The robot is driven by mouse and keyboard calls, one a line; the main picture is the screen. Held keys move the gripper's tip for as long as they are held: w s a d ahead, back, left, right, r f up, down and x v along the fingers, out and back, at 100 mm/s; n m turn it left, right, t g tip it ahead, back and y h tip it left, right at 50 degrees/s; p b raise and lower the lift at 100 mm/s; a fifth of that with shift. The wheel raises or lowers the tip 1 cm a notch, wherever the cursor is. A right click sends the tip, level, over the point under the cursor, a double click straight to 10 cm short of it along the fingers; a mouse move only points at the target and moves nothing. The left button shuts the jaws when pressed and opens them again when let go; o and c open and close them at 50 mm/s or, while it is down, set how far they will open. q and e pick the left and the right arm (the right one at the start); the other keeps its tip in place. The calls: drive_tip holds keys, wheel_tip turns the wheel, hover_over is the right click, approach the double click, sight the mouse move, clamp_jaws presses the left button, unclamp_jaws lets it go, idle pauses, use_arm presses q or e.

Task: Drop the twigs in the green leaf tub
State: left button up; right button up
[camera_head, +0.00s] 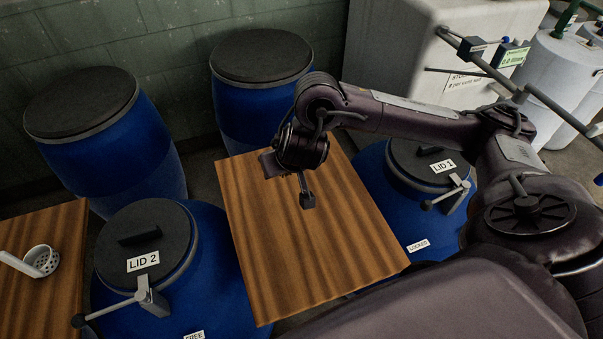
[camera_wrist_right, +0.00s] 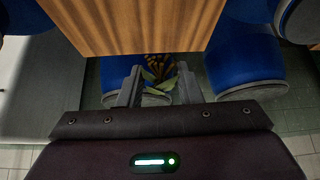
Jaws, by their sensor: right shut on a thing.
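My right gripper (camera_head: 290,182) is over the left part of a wooden table. In the right wrist view, its two fingers (camera_wrist_right: 160,88) are shut on a small bunch of twigs (camera_wrist_right: 158,72), with brown-orange stems and green leaves. The head view does not show the twigs clearly; the gripper and wrist hide them. No green leaf tub can be made out in either view. My left gripper is not in view.
The wooden table (camera_head: 300,255) has a bare top. Blue barrels stand around it, including those labelled LID 1 (camera_head: 432,165) and LID 2 (camera_head: 145,240), both with levers. Another wooden surface (camera_head: 50,290) at left holds a white perforated cup (camera_head: 42,260). White tanks stand at right.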

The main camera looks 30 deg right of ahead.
drive_tip(key=shift+d+r, duration=0.4)
drive_tip(key=shift+d, duration=0.3)
drive_tip(key=b, duration=0.9)
hover_over(290, 207)
drive_tip(key=s, duration=0.2)
wheel_tip(290, 207, down, 10)
drive_tip(key=shift+m, duration=0.4)
drive_tip(key=f, duration=0.2)
drive_tip(key=f+b, duration=0.1)
drive_tip(key=f, duration=0.2)
drive_tip(key=shift+s+a, duration=0.1)
drive_tip(key=shift+a, duration=0.1)
wheel_tip(290, 207, down, 5)
drive_tip(key=b, duration=0.2)
drive_tip(key=shift+b, duration=0.3)
drive_tip(key=o, duration=0.5)
drive_tip(key=shift+f, duration=0.15)
drive_tip(key=o, duration=0.4)
